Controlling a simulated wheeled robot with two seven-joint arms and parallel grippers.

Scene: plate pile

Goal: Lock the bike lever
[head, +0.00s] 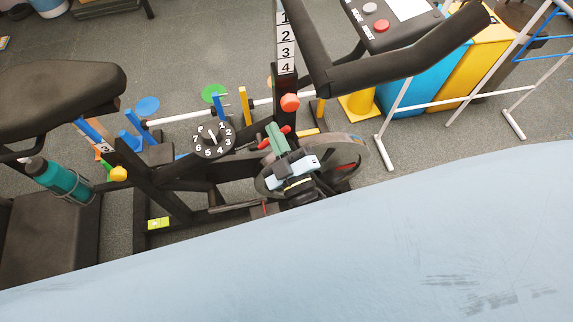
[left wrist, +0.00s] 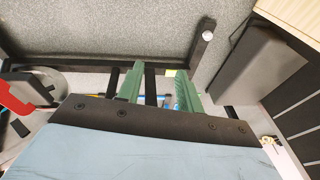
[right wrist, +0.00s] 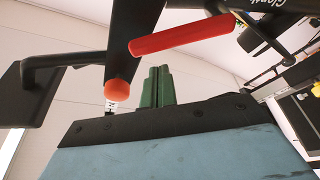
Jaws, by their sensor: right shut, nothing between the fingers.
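The exercise bike (head: 165,185) has a red lever (head: 286,129) on its frame, below a round orange-red knob (head: 290,102). My right gripper (head: 272,130) is shut and empty beside the red lever, partly covering it in the head view. In the right wrist view the shut green fingers (right wrist: 157,82) point up just below the red lever (right wrist: 185,36), to the right of the knob (right wrist: 117,91). Whether they touch the lever I cannot tell. My left gripper (left wrist: 158,85) is open with nothing between its fingers; it does not show in the head view.
A numbered dial (head: 212,138) and a wheel (head: 345,160) are close to my right gripper. The handlebar (head: 400,68) and console (head: 395,22) rise above. The seat (head: 60,95) and a teal bottle (head: 62,180) are at left. White hurdle frames (head: 385,150) stand right.

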